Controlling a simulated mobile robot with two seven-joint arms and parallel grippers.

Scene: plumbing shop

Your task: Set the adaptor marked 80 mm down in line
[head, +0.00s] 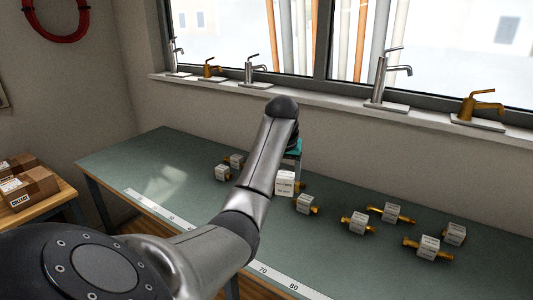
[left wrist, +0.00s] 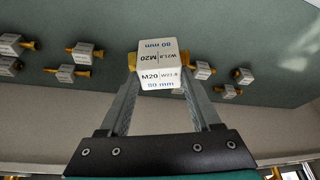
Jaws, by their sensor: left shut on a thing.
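The adaptor marked 80 mm (left wrist: 160,68) is a white block with brass ends, also lettered M20 and W21.8. My left gripper (left wrist: 160,80) is shut on it, one finger at each side. In the head view the held adaptor (head: 287,183) appears over the bench beside my forearm, which hides most of the gripper. Whether it touches the bench cannot be told. Similar adaptors stand on the bench: one (head: 306,204) just right of it, one (head: 222,172) to its left, and others further right, such as one (head: 358,222). Their markings are too small to read.
A white scale strip (head: 293,286) with numbers such as 70 and 80 runs along the front edge of the green bench (head: 330,250). Taps, including a brass one (head: 480,106), stand on the window sill. Boxes (head: 28,187) lie on a side table at left.

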